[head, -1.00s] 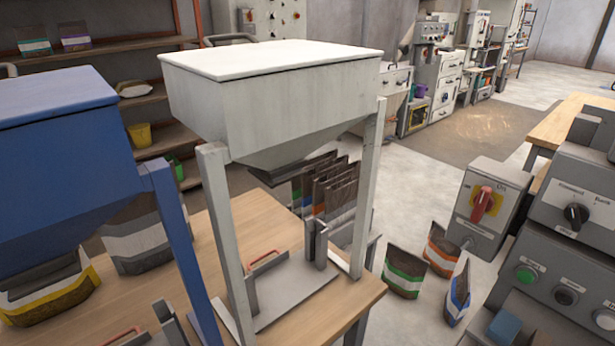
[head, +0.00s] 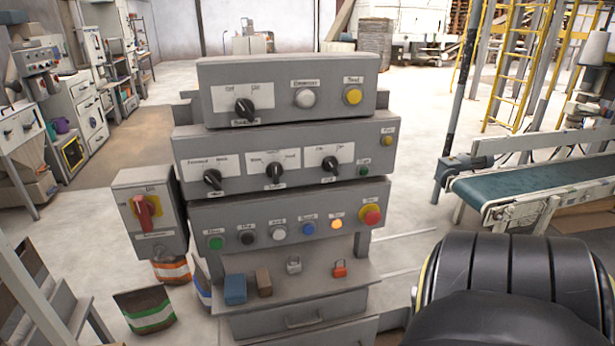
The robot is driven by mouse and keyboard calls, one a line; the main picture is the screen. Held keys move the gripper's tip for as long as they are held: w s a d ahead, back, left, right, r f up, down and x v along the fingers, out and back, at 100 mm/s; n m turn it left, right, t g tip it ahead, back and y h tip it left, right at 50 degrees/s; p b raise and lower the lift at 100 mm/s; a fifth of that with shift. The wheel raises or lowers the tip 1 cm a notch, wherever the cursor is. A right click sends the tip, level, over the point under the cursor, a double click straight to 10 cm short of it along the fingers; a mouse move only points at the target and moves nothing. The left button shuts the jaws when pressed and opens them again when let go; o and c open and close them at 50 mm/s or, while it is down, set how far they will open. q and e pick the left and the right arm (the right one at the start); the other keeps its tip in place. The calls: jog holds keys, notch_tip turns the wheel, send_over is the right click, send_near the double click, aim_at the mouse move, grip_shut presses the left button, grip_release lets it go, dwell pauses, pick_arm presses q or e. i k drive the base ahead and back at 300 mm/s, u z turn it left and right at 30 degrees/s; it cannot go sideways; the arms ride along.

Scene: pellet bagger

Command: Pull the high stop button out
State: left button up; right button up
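A red mushroom-shaped stop button (head: 371,215) on a yellow surround is at the right end of the lowest row of the grey control console (head: 210,160). The label above it is too small to read. It is the only red mushroom button I make out on the console; the higher rows show a yellow button (head: 353,96) at the top right and a smaller yellow one (head: 387,141) below it. I cannot tell whether the red button is pressed in or out. Neither of my grippers is in view.
A grey switch box (head: 150,212) with a red rotary handle stands left of the console. A shelf below the buttons holds a blue block (head: 235,289), a brown block (head: 263,281) and padlocks. A conveyor (head: 530,182) is at the right. Bags stand on the floor at the lower left.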

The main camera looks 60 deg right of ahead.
aim_at(372, 218)
jog(key=z, duration=1.75)
